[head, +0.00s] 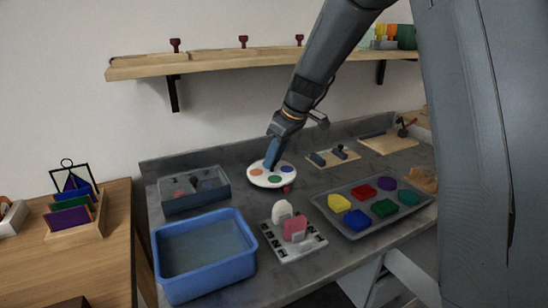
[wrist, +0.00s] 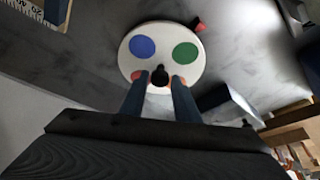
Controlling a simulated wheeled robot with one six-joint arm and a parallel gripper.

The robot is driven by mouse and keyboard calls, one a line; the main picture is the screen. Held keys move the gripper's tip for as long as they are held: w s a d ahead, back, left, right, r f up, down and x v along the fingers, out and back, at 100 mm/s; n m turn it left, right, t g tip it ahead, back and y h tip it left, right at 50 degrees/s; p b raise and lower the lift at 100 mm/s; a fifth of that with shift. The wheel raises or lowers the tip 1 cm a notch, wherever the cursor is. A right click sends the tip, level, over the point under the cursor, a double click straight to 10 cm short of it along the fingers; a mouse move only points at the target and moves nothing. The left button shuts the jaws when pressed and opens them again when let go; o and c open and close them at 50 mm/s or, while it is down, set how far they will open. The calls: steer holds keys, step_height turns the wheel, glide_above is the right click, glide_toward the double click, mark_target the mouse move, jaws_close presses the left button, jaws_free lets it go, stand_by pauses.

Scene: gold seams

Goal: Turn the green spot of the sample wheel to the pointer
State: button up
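The sample wheel (head: 262,183) is a flat white disc on the grey bench, with orange, green and blue spots in the head view. In the wrist view the wheel (wrist: 162,35) shows its green spot (wrist: 185,52) at right and blue spot (wrist: 142,47) at left. Reddish spots are partly hidden by the fingers.
A blue tub (head: 205,222) and a clear-lidded box (head: 193,204) lie left of the wheel. A grey tray (head: 345,223) of coloured pieces is at right front. A small white rack (head: 291,248) stands in front. A wooden board (head: 334,158) lies to the right. A shelf (head: 220,66) hangs above.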

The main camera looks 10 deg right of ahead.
steer(key=shift+o, duration=1)
steer(key=v, duration=0.8)
